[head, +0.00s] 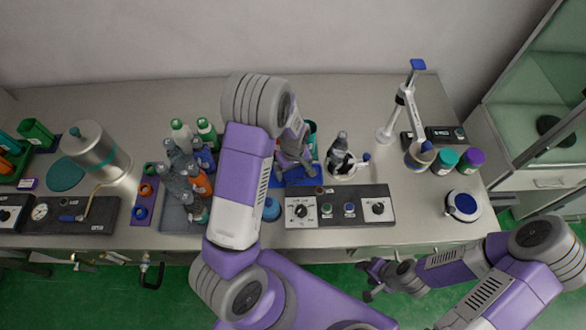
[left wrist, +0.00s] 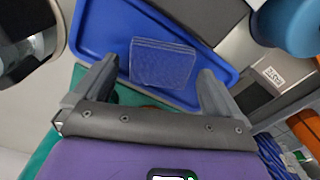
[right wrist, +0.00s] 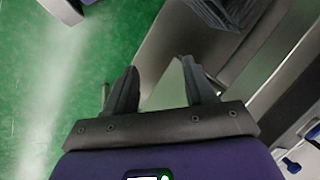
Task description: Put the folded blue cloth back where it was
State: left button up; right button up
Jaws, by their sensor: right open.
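The folded blue cloth (left wrist: 162,63) is a dark blue square, lying in a blue tray (left wrist: 92,32) in the left wrist view. My left gripper (left wrist: 157,85) is open above the tray, its fingers spread to either side of the cloth's near edge; contact cannot be told. In the head view my left gripper (head: 293,168) is over the blue tray (head: 308,177), and my arm and gripper hide the cloth there. My right gripper (head: 368,281) is open and empty in front of the bench, low over the green floor; it also shows in the right wrist view (right wrist: 160,75).
A control panel (head: 340,207) with knobs is in front of the tray. A grey bin of bottles (head: 173,215) stands left of my left arm. A dark bottle (head: 338,152) stands right of the tray. The bench between there and the round blue-topped device (head: 463,206) is fairly clear.

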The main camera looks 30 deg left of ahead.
aim_at(293, 172)
pick_arm(q)
jog(key=shift+r, duration=0.25)
notch_tip(293, 172, up, 12)
jog(key=p, duration=0.2)
jog(key=shift+p, duration=0.3)
jog(key=shift+r, duration=0.1)
